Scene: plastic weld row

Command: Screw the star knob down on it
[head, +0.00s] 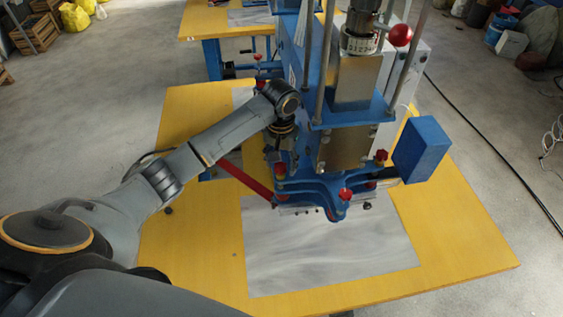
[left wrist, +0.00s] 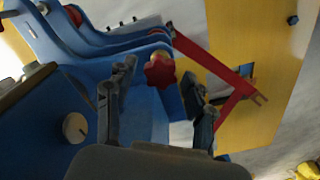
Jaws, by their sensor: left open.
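A red star knob (left wrist: 160,70) sits by the edge of the blue machine base (left wrist: 147,115) in the left wrist view. My left gripper (left wrist: 157,82) is open, with one finger on each side of the knob; I cannot tell whether they touch it. In the head view my left gripper (head: 277,157) points down at the near left of the blue press, above a red knob (head: 280,169). A red bar (head: 244,179) runs beside the base, and it also shows in the left wrist view (left wrist: 211,65). The knob's underside is hidden. My right gripper is not in view.
The blue press column (head: 330,105) rises close to the right of my left gripper. Other red knobs (head: 345,194) stand on the base, and a blue block (head: 422,149) juts out right. The yellow table's (head: 195,255) front left is clear.

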